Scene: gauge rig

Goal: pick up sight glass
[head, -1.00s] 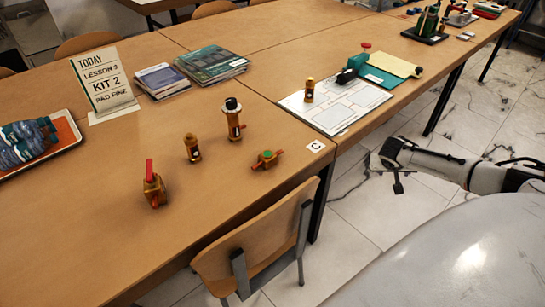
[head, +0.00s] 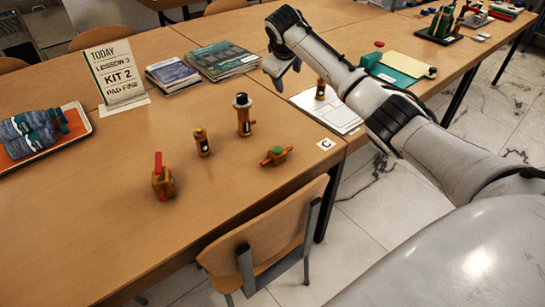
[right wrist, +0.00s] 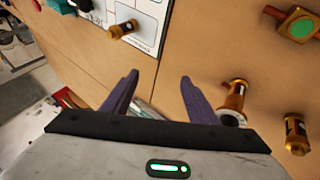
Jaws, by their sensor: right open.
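Several brass fittings with windows stand upright on the table, and I cannot tell for sure which is the sight glass. A small one (head: 202,143) has a dark window with a pale mark, also in the right wrist view (right wrist: 296,135). A taller one (head: 244,116) has a white ring and black top, also in the wrist view (right wrist: 235,97). Another small one (head: 320,90) stands on the white printed sheet, also in the wrist view (right wrist: 122,29). My right gripper (head: 283,76) is open and empty above the table, beyond the tall fitting (right wrist: 160,79). My left gripper is out of view.
A red-handled valve (head: 162,180) and a green-topped valve (head: 276,156) stand near the front. A chair (head: 265,235) is at the front edge.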

